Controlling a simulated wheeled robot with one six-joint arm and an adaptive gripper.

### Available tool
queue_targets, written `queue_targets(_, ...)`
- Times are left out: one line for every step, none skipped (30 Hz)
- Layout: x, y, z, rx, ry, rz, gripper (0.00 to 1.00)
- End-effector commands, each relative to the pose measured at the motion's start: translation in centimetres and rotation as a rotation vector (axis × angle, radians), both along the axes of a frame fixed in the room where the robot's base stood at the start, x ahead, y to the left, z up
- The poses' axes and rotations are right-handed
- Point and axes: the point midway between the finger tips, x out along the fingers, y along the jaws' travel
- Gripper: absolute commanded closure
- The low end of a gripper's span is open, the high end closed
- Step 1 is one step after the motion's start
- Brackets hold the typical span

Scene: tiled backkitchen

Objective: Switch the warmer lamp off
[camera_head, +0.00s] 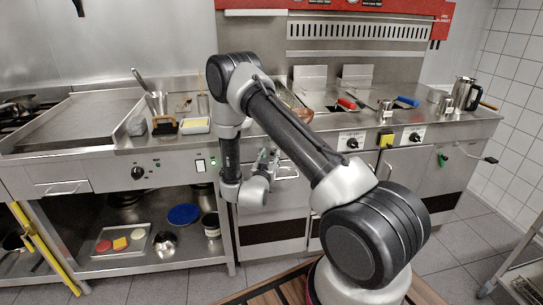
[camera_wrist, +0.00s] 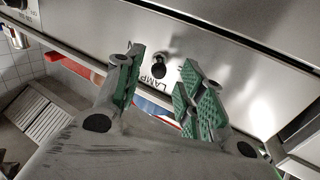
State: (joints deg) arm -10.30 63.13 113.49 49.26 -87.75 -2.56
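In the wrist view, a small switch (camera_wrist: 159,69) with a dark round body sits on a steel panel (camera_wrist: 215,60), next to the printed word LAMP. Its on or off position cannot be told. My gripper (camera_wrist: 163,62) is open, its green-padded fingers on either side of the switch. I see no clear contact with the switch. In the head view, my gripper (camera_head: 270,160) is at the front of the counter, left of centre. The switch is not visible there, and I cannot make out the warmer lamp.
Fryer baskets with red (camera_head: 347,103) and blue (camera_head: 407,101) handles stand right. A lower shelf (camera_head: 150,255) holds dishes. The floor at front right is clear.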

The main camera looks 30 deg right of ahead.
Motion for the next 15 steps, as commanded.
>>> queue_targets(-0.9,0.9,0.0,-0.002,0.003,0.004,0.61)
queue_targets(-1.4,1.4,0.0,-0.001,0.002,0.005,0.61)
queue_targets(-2.1,1.9,0.0,-0.001,0.003,0.004,0.61)
queue_targets(-2.7,2.4,0.0,-0.002,0.003,0.005,0.61)
queue_targets(-3.2,2.8,0.0,-0.001,0.002,0.004,0.61)
queue_targets(-3.9,3.4,0.0,-0.002,0.003,0.005,0.61)
queue_targets(-4.4,3.7,0.0,-0.001,0.003,0.004,0.61)
queue_targets(-4.8,4.1,0.0,-0.001,0.002,0.004,0.61)
queue_targets(-5.3,4.5,0.0,-0.001,0.002,0.005,0.61)
queue_targets(-5.7,4.8,0.0,-0.001,0.002,0.003,0.61)
queue_targets(-6.0,5.0,0.0,-0.001,0.002,0.003,0.61)
queue_targets(-6.4,5.3,0.0,-0.001,0.001,0.003,0.61)
queue_targets(-6.6,5.5,0.0,0.000,0.000,0.002,0.61)
queue_targets(-6.8,5.6,0.0,0.000,0.000,0.001,0.61)
queue_targets(-7.0,5.7,0.0,0.000,0.000,0.001,0.61)
